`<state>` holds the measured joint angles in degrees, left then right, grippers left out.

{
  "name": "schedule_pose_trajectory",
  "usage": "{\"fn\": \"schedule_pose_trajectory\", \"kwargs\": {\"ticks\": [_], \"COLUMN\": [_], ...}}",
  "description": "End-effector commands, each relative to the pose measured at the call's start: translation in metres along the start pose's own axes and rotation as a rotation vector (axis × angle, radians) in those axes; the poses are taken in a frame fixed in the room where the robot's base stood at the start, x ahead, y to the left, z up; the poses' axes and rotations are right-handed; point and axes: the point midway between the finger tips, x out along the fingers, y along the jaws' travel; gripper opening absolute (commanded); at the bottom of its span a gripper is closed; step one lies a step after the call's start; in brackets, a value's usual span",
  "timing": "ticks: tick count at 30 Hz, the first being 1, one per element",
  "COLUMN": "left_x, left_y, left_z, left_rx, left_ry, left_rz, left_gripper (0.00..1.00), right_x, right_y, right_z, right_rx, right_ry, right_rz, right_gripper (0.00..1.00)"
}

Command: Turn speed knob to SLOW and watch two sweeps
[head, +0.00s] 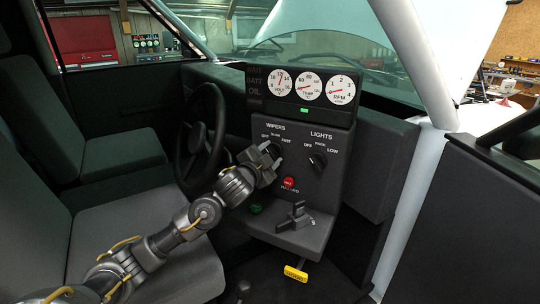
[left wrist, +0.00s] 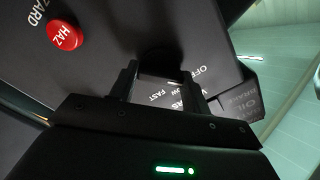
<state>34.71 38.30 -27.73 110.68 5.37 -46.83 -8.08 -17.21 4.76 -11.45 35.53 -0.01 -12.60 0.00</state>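The dark dash panel has a WIPERS knob (left wrist: 158,58), marked OFF, SLOW and FAST. In the head view my left gripper (head: 273,161) is right at this knob and hides it, so its setting cannot be read. In the left wrist view the two fingers (left wrist: 158,80) stand apart, one on each side of the dark knob. I cannot tell if they touch it. My right gripper is not in view.
A red hazard button (head: 289,183) sits just below the knob. The LIGHTS knob (head: 317,162) is close on the right. A lever (head: 296,217), a yellow tag (head: 296,273) and the steering wheel (head: 203,135) are nearby. White gauges (head: 309,86) are above.

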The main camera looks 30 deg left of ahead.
Motion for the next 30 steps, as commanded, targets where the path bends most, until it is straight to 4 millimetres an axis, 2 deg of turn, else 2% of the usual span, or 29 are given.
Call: {"fn": "schedule_pose_trajectory", "kwargs": {"ticks": [11, 30], "left_x": [0.000, 0.000], "left_y": [0.001, 0.002], "left_z": [0.001, 0.002], "left_rx": [0.050, 0.512], "left_ry": [0.000, 0.000], "left_rz": [-0.001, -0.003], "left_gripper": [0.24, 0.24], "right_x": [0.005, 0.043], "right_y": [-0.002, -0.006], "right_z": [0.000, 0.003], "right_rx": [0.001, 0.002], "right_ry": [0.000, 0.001], "right_rz": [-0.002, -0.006], "right_gripper": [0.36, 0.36]}}
